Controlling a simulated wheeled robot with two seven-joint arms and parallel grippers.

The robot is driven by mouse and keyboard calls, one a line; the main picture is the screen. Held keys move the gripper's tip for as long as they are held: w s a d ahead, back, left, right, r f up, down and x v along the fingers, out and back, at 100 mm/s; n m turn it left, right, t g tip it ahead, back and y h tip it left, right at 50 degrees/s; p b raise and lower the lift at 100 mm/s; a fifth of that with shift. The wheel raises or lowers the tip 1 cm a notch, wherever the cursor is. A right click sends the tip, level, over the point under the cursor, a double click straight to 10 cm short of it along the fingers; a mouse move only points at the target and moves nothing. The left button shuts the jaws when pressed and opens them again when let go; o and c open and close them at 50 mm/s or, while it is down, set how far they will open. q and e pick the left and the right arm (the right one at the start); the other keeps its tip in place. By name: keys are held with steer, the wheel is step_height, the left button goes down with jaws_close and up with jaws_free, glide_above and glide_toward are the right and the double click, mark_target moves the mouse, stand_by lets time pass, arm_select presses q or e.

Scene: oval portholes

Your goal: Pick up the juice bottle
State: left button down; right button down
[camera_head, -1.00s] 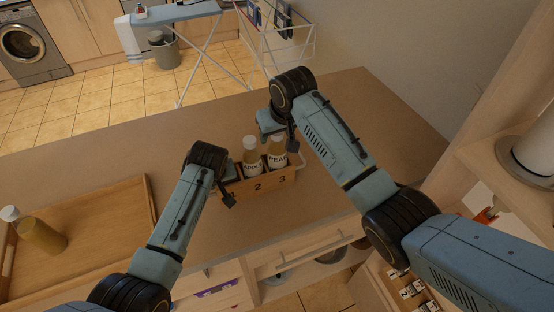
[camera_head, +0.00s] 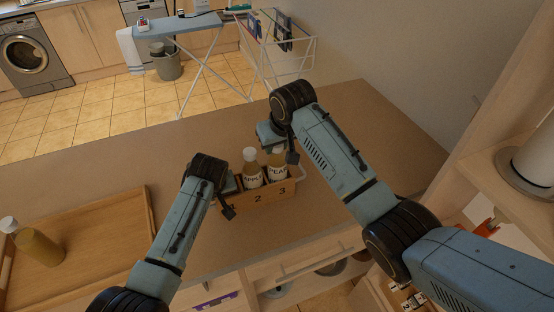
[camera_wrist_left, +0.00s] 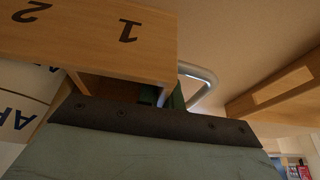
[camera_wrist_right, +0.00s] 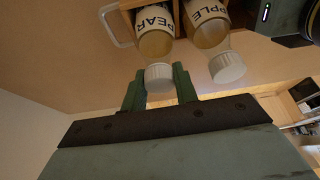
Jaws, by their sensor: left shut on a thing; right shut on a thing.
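A wooden crate (camera_head: 240,204) numbered on its front stands on the counter; it also shows in the left wrist view (camera_wrist_left: 150,55). Two upright yellow bottles with white caps stand in it: an APPLE bottle (camera_head: 251,176) in slot 2 and a PEAR bottle (camera_head: 277,175) in slot 3. My left gripper (camera_wrist_left: 172,98) is shut on the crate's metal handle (camera_wrist_left: 203,78). My right gripper (camera_wrist_right: 159,88) is shut on the PEAR bottle, its fingers either side of the cap (camera_wrist_right: 159,76).
A wooden tray (camera_head: 110,213) lies on the counter at left, under the far-left bottle. The counter (camera_head: 100,160) behind the crate is clear. A shelf unit (camera_head: 495,175) stands close on the right. A drying rack and ironing board stand beyond the counter.

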step_height(320, 180, up, 18)
stand_by(0.4)
arm_select(q)
steer(key=c, duration=1.5)
jaws_free()
